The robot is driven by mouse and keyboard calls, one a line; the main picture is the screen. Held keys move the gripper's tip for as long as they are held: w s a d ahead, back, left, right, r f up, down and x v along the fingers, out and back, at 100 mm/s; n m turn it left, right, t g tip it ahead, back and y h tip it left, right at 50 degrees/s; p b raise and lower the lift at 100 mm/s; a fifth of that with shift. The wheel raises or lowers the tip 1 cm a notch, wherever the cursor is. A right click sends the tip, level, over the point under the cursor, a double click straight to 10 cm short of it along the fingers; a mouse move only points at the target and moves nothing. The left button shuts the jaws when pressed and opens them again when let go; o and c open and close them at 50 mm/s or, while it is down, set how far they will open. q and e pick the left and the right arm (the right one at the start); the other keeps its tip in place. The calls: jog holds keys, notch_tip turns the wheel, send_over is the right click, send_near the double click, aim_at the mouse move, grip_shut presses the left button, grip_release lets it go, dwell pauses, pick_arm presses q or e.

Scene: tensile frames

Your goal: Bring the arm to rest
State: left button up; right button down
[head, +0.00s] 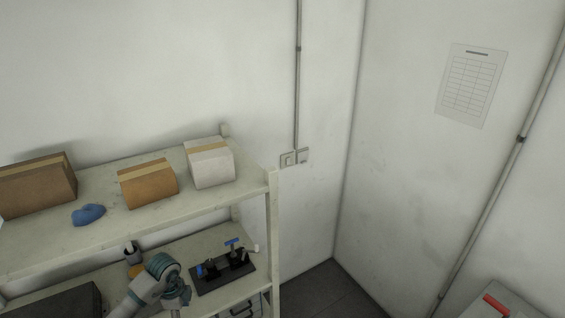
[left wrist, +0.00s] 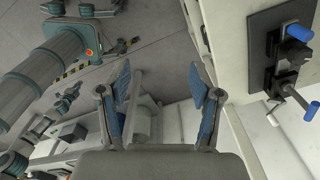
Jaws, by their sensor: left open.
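My left gripper (left wrist: 158,78) is open in the left wrist view. Its two blue-padded fingers stand wide apart with nothing between them. In the head view, part of my arm (head: 160,286), white and teal, shows at the bottom in front of the lower shelf. The fingers cannot be made out there. A black fixture (head: 222,270) with blue handles lies on the lower shelf, right of my arm. In the left wrist view the fixture (left wrist: 287,60) is at the right, apart from the fingers. My right gripper cannot be identified in either view.
The upper shelf (head: 110,228) carries a dark brown box (head: 38,186), an orange-brown box (head: 148,184), a white box (head: 210,163) and a blue item (head: 88,214). A shelf post (head: 273,235) stands right of the fixture. Open floor (head: 325,290) shows beyond it.

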pick_arm(q)
jog(key=d+f+m+t+h+b, duration=0.1)
jog(key=d+f+m+h+b, duration=0.1)
jog(key=d+f+h, duration=1.4)
notch_tip(320, 180, down, 15)
jog(key=a+n+t+y+b, duration=0.1)
jog(key=a+n+t+y, duration=0.2)
jog(key=n+t+y, duration=0.5)
jog(key=s+a+f+n+y+b, duration=0.1)
jog(key=s+a+f+n+y, duration=0.25)
jog(key=s+f, duration=0.6)
jog(key=s+a+f+n+y, duration=0.2)
jog(key=s+a+f+n, duration=0.15)
jog(key=s+f, duration=0.6)
jog(key=s+f+g+y, duration=0.1)
jog(key=s+f+g, duration=0.3)
jog(key=s, duration=1)
jog(key=s+f+n+g+y, duration=0.1)
jog(key=s+f+g, duration=0.3)
jog(key=s, duration=1)
notch_tip(320, 180, down, 4)
jog(key=shift+s+r+n+b, duration=0.1)
jog(key=shift+s+n+b, duration=0.2)
jog(key=shift+s+b, duration=0.1)
pick_arm(e)
jog(key=f, duration=0.4)
jog(key=shift+s+d+f, duration=0.1)
jog(key=shift+s+f, duration=0.1)
jog(key=shift+f, duration=0.1)
